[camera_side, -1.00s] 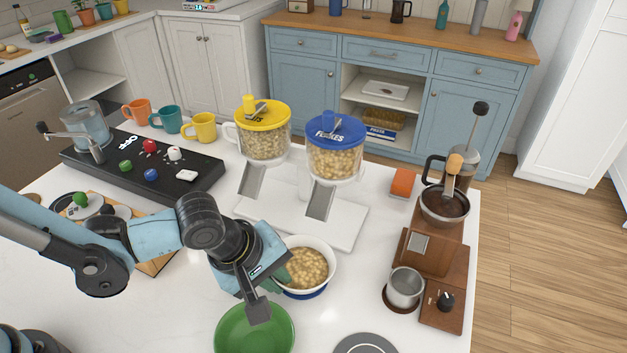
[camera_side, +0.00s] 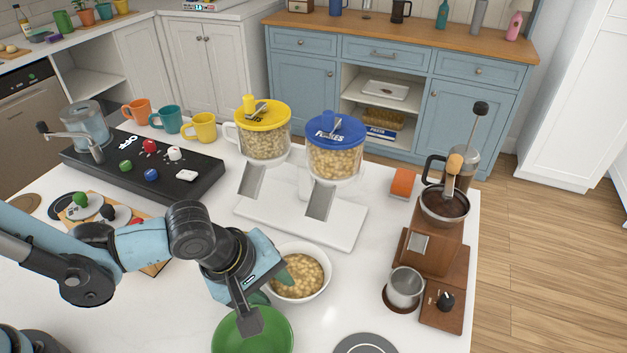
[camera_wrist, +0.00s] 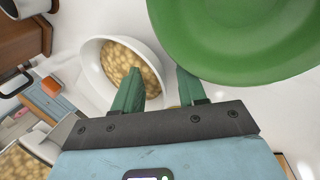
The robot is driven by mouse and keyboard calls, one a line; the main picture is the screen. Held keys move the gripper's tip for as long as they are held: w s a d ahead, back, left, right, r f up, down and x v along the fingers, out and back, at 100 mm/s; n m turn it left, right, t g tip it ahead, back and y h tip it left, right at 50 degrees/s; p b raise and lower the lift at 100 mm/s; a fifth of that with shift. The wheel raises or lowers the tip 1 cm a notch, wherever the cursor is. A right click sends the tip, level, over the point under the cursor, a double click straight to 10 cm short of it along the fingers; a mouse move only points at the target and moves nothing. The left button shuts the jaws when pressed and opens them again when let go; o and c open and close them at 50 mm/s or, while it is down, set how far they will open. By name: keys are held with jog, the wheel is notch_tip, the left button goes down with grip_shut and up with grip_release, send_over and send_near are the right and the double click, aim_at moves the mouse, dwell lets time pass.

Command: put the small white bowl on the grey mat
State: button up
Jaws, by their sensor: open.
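The small white bowl (camera_side: 321,284), filled with pale round cereal, is on the white counter in front of the dispensers. It also shows in the wrist view (camera_wrist: 93,72). My gripper (camera_side: 271,286) is at the bowl's left side with its green fingers apart. In the wrist view my gripper (camera_wrist: 158,78) has one finger overlapping the bowl's near rim and the other outside it. Whether they touch the bowl, I cannot tell. The round grey mat (camera_side: 365,346) lies to the bowl's lower right, cut by the picture edge, with nothing on it.
A green dish (camera_side: 270,340) is just beneath and in front of my gripper. The cereal dispensers' white base (camera_side: 335,230) stands behind the bowl. A wooden coffee grinder (camera_side: 432,255) and metal cup (camera_side: 404,287) stand at the right. Counter between bowl and grey mat is clear.

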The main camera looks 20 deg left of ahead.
jog(key=v, duration=1.2)
dwell(0.3)
jog(key=w+a+r+m+t+y, duration=0.1)
jog(key=a+m, duration=0.4)
jog(key=a, duration=0.6)
jog(key=w+a+r+m+t+y, duration=0.1)
jog(key=w+a+m+t, duration=0.1)
jog(key=a+m, duration=0.4)
jog(key=w+a, duration=0.1)
jog(key=a, duration=0.3)
jog(key=shift+a+y, duration=0.3)
jog(key=shift+a, duration=0.1)
